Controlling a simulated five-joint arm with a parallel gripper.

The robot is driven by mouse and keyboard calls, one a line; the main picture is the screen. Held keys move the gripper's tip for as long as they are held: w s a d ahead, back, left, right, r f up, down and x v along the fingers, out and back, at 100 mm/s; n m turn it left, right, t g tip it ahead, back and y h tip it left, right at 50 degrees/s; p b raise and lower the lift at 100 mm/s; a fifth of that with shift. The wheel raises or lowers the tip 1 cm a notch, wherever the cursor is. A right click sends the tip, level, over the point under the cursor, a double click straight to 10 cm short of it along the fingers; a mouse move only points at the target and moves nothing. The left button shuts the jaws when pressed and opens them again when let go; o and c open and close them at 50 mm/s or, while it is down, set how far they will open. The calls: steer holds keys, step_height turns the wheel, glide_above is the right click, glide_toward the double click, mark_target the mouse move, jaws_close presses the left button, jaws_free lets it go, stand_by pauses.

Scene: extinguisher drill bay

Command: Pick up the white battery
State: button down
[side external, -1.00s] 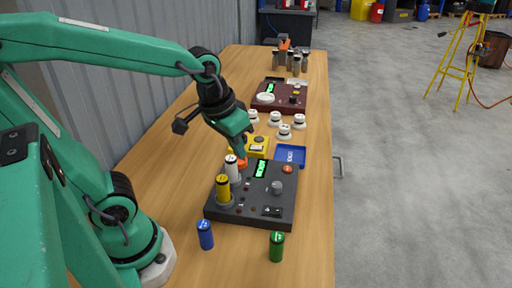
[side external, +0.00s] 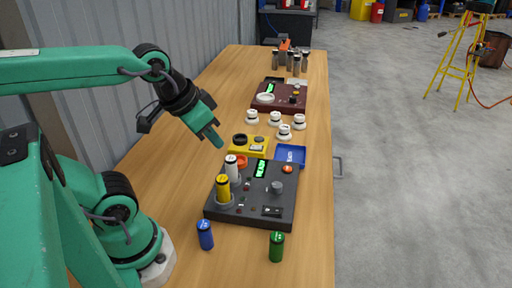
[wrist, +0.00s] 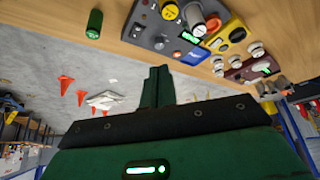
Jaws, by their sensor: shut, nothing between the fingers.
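The white battery (side external: 232,168) stands upright at the back left of the dark grey panel (side external: 283,207), behind the yellow battery (side external: 222,188). It also shows near the top of the wrist view (wrist: 193,14), beside the yellow battery's top (wrist: 169,11). My gripper (side external: 218,143) is in the air above the panel's back left, apart from the white battery. In the wrist view, my gripper's fingers (wrist: 158,72) are together with nothing between them.
A blue battery (side external: 205,234) and a green battery (side external: 277,246) stand in front of the panel. A yellow device (side external: 249,146), a blue tray (side external: 291,155) and several white knobs (side external: 284,132) lie behind it. A dark red panel (side external: 280,97) is farther back.

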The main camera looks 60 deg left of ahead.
steer(key=c, duration=1)
jaws_free()
steer(key=shift+o, duration=0.2)
steer(key=n+g, duration=0.5)
steer(key=n, duration=0.1)
glide_above(232, 158)
steer(key=f, duration=0.9)
steer(key=shift+s+d+f, duration=0.25)
steer(key=shift+w+a+f+n+g, duration=0.15)
steer(key=shift+a+f+n+g, duration=0.15)
steer(key=shift+f+n, duration=0.15)
